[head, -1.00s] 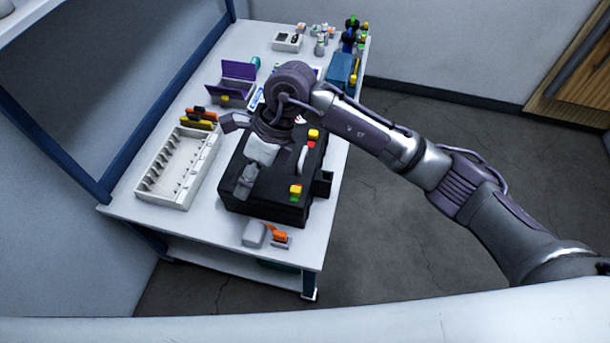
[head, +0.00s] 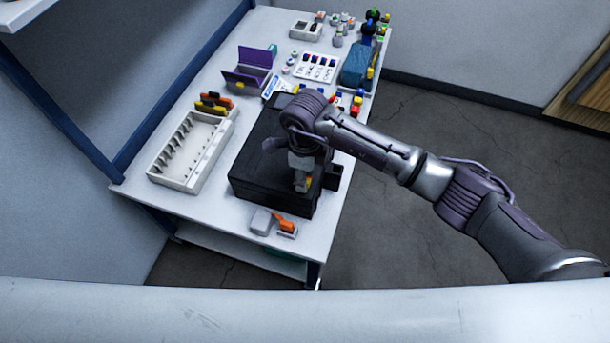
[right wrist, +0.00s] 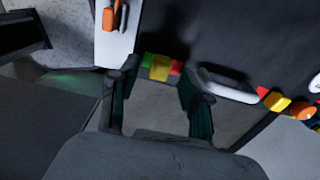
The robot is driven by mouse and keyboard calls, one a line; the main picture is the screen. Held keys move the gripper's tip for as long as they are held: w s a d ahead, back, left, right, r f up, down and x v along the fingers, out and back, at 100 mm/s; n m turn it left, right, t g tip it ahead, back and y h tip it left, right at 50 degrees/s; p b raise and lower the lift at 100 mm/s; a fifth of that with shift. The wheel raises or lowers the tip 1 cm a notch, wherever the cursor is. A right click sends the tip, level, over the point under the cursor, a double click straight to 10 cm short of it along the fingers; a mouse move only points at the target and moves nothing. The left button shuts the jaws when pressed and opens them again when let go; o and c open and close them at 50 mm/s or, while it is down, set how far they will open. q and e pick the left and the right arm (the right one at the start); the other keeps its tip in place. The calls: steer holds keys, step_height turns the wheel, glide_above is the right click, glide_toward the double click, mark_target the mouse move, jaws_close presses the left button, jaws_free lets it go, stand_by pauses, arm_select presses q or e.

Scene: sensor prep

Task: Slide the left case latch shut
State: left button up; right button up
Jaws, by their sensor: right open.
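The black case (head: 262,150) lies closed on the white table. Its left latch (right wrist: 160,67) shows in the right wrist view as a yellow block with green on its left and red on its right. My right gripper (right wrist: 158,84) is open, its two fingers on either side of that latch; contact cannot be told. In the head view the right gripper (head: 302,184) points down at the case's near right part and mostly hides the latch. The grey handle (right wrist: 228,86) and the other, yellow latch (right wrist: 277,101) show to the right. My left gripper is not in view.
A white slotted tray (head: 158,178) stands left of the case. A small grey and orange device (head: 287,227) lies by the table's near edge. Open floor lies right of the table.

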steer(key=shift+f, duration=0.8)
jaws_close()
